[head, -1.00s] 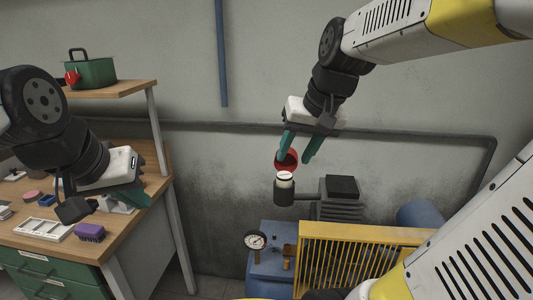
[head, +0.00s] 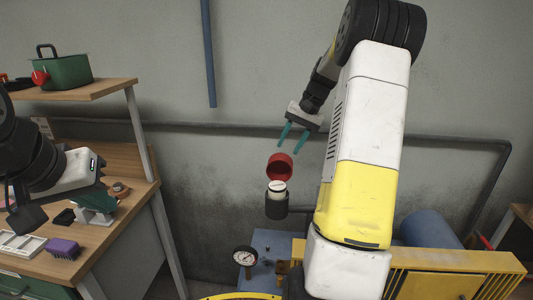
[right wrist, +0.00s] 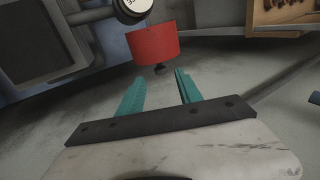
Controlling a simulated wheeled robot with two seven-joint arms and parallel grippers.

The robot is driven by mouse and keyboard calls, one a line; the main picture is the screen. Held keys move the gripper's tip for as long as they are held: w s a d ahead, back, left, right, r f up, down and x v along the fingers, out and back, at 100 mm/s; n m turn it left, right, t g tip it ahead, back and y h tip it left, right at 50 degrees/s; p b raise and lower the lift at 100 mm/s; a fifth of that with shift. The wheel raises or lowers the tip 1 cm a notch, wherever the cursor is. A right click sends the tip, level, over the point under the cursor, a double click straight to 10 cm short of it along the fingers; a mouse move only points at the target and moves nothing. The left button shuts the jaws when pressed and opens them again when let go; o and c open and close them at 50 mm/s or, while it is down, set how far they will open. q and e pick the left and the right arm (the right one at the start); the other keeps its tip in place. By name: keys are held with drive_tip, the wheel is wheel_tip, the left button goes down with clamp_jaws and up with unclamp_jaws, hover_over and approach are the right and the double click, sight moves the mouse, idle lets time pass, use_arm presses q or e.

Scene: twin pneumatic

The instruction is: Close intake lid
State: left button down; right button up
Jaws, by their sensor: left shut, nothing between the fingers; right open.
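The red intake lid (head: 280,167) stands tilted open behind the intake (head: 276,205), a dark cylinder with a white top. In the right wrist view the red lid (right wrist: 153,44) is just beyond the fingertips, with the white intake top (right wrist: 131,8) past it. My right gripper (head: 290,148) is open and empty, above and behind the lid; its teal fingers (right wrist: 160,82) point toward the lid with a small dark knob in front of them. I cannot tell if they touch it. My left gripper (head: 100,207) is shut and empty over the workbench.
A blue compressor with a pressure gauge (head: 245,256) and a yellow guard (head: 455,262) stand below the intake. My right arm covers part of it. The workbench (head: 120,235) at left holds a purple brush (head: 62,248) and a white tray (head: 20,244). A green pot (head: 64,72) sits on the shelf.

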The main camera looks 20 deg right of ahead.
sight(284, 155)
drive_tip(key=x, duration=0.5)
clamp_jaws()
idle(1.4)
